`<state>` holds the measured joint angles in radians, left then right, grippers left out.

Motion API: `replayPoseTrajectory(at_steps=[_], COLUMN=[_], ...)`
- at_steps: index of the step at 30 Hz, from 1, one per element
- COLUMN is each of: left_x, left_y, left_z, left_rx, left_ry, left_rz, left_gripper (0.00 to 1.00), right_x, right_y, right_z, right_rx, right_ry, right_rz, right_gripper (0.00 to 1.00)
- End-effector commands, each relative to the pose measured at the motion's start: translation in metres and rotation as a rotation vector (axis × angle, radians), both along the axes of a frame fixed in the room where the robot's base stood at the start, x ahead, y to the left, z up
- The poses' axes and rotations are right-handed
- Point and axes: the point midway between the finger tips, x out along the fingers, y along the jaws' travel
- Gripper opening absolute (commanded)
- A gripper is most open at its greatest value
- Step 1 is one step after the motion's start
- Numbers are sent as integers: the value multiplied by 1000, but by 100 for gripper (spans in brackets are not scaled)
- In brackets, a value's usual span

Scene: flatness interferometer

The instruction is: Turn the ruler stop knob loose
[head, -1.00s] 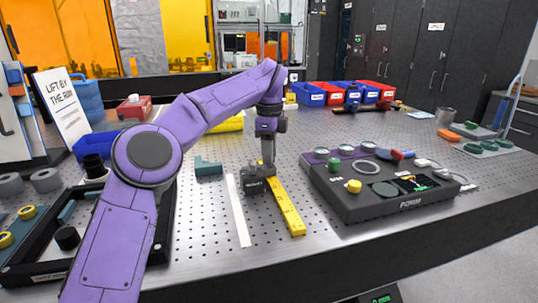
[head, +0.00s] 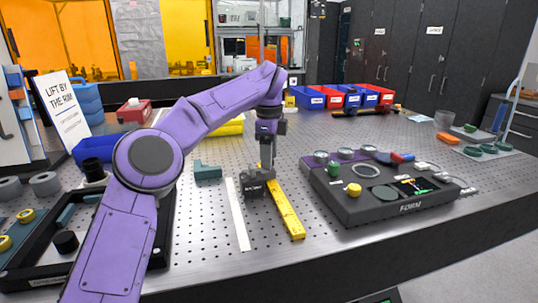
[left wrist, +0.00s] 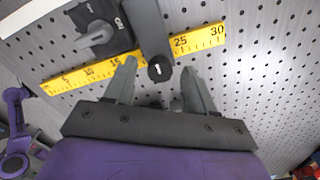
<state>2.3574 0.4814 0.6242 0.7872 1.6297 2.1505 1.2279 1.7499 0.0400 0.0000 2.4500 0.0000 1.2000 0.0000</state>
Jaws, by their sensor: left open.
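The yellow ruler (head: 287,210) lies on the perforated table; the left wrist view shows its numbers (left wrist: 205,38). A dark stop block (head: 252,190) sits at its far part. In the left wrist view, a grey pointer knob (left wrist: 97,35) stands on a black plate at the ruler's left part, beside partly cut-off lettering. A dark grey bar crosses the ruler near 20 and ends in a black round piece (left wrist: 160,68) with a white mark. My left gripper (left wrist: 159,70) is open, its fingers either side of this round piece; contact is unclear. My left gripper (head: 267,168) hides part of the block from above.
A pale strip (head: 238,215) lies left of the ruler and a teal block (head: 207,172) behind it. A dark control box (head: 375,212) with knobs stands close on the right. A black-framed tray (head: 160,240) is at the left. Bare table lies in front of the ruler.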

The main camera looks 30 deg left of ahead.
Motion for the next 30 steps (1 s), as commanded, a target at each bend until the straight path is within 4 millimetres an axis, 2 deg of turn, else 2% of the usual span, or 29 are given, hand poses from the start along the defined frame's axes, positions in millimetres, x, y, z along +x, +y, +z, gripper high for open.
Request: replayPoseTrajectory(at_steps=[9, 12, 16, 30], left_x=[0, 0, 0, 0], left_y=[-1, -1, -1, -1], left_z=[78, 94, 102, 102], left_rx=[2, 1, 2, 1], left_ry=[-2, -1, 0, -1], left_rz=[1, 0, -1, -1], left_gripper=[55, 55, 55, 55], right_x=[0, 0, 0, 0], right_y=[0, 0, 0, 0], right_z=[43, 54, 59, 57], right_rx=[0, 0, 0, 0], right_ry=[0, 0, 0, 0], right_rz=[0, 0, 0, 0], right_gripper=[43, 43, 43, 43])
